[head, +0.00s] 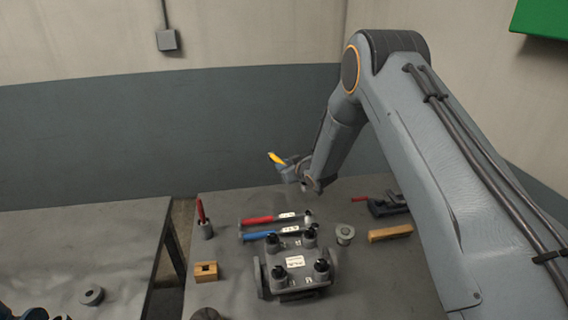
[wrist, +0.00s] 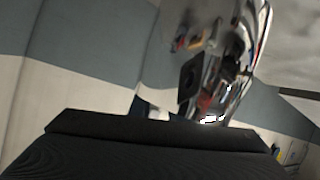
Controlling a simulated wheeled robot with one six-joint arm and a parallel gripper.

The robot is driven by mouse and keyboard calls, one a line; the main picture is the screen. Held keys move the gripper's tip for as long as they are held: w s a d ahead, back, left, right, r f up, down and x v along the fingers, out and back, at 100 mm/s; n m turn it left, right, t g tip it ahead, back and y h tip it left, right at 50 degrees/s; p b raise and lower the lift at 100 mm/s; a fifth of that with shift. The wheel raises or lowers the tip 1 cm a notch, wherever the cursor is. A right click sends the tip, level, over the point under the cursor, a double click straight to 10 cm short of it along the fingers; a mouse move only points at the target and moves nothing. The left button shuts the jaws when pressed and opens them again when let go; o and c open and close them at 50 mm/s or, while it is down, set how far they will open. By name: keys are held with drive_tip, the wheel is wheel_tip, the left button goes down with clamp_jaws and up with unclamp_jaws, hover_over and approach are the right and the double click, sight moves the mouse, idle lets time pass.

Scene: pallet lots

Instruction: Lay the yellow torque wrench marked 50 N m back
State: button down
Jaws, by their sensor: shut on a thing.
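My gripper (head: 291,172) is raised above the far part of the grey workbench and shut on the yellow torque wrench (head: 276,158). The wrench's yellow handle end sticks out up and left of the jaws; the rest of it is mostly hidden in the head view. In the wrist view a shiny chrome part of the wrench (wrist: 226,60) stands close above a dark jaw (wrist: 160,150). Its marking cannot be read. A red-handled wrench (head: 268,218) and a blue-handled wrench (head: 264,234) lie side by side on the bench, with small white labels.
A grey fixture with several dark bolts (head: 295,262) stands in front of the wrenches. A cup with a red-handled tool (head: 206,229), a wooden block (head: 206,271), a metal ring (head: 345,233), a tan bar (head: 390,232) and a dark vise-like tool (head: 388,205) surround them. Another table (head: 70,250) is left.

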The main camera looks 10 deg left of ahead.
sight(284, 187)
drive_tip(key=shift+f+b, duration=1.25)
drive_tip(key=shift+f, duration=2.1)
drive_tip(key=shift+f+b, duration=0.45)
drive_tip(key=shift+f, duration=0.1)
drive_tip(key=c, duration=1.6)
unclamp_jaws()
drive_tip(key=shift+o, duration=0.2)
drive_tip(key=shift+f, duration=0.1)
